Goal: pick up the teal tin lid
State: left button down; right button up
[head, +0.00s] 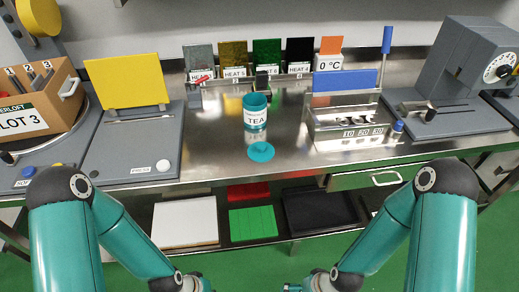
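The teal tin lid (261,152) lies flat on the steel counter near its front edge, with a small knob on top. The teal tin (255,112) with a white TEA label stands upright just behind it. Both my arms come in from the bottom corners and reach down to the bottom middle, below and in front of the counter. Their far ends are cut off by the bottom edge, so the fingers of both grippers are out of the picture. Nothing touches the lid.
A grey press (134,150) with a yellow plate stands left, beside a cardboard LOT 3 box (40,105). A clear box with a blue lid (347,108) stands right of the tin, a grey machine (455,85) farther right. The steel counter (210,150) around the lid is free.

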aim_at(261, 151)
jog(key=u, duration=0.1)
jog(key=i, duration=0.35)
jog(key=u, duration=0.55)
